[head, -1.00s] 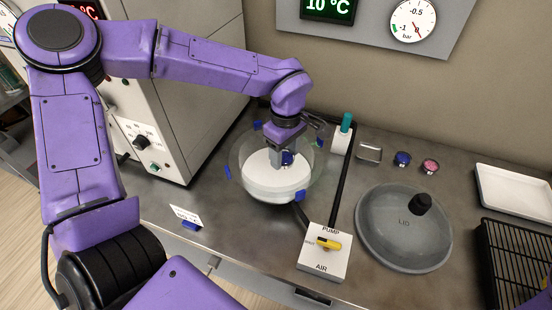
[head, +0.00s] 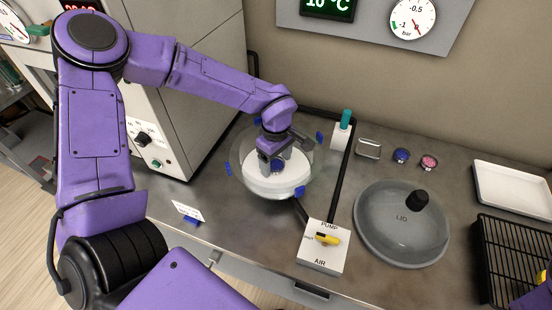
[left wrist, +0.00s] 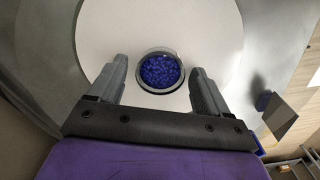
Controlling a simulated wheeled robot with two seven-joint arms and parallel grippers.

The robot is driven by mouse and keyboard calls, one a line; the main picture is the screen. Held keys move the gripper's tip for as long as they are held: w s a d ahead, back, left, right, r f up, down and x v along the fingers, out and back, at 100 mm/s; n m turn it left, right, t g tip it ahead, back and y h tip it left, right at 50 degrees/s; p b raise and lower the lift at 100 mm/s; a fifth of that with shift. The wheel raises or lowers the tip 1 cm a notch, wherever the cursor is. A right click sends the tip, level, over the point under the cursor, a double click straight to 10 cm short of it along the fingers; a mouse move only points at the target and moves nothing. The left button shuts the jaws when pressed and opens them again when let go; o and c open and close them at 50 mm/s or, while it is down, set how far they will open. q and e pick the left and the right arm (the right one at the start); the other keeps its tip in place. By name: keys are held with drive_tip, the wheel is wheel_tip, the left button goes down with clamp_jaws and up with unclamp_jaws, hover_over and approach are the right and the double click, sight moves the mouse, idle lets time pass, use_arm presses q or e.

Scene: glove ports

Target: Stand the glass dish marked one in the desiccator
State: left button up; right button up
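A small round glass dish of blue beads (left wrist: 159,72) rests flat on the white plate (left wrist: 100,28) inside the open glass desiccator (head: 238,180). The dish also shows in the head view (head: 277,166). I cannot read a mark on it. My left gripper (head: 279,162) reaches down into the desiccator. In the left wrist view its fingers (left wrist: 158,85) stand apart, one on each side of the dish, with a gap on both sides. Two more small dishes, one blue (head: 401,156) and one pink (head: 429,162), stand at the back right. My right gripper is not in view.
The grey lid (head: 385,235) with a black knob lies on the bench right of the desiccator. A pump/air valve box (head: 322,258) stands in front, with black tubing behind it. A teal-capped bottle (head: 343,130), white tray (head: 510,190) and black rack (head: 510,255) stand farther right.

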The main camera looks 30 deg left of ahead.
sight(276, 167)
use_arm(q)
wheel_tip(276, 167, up, 12)
drive_tip(key=shift+r+b, duration=0.2)
drive_tip(key=shift+b, duration=0.15)
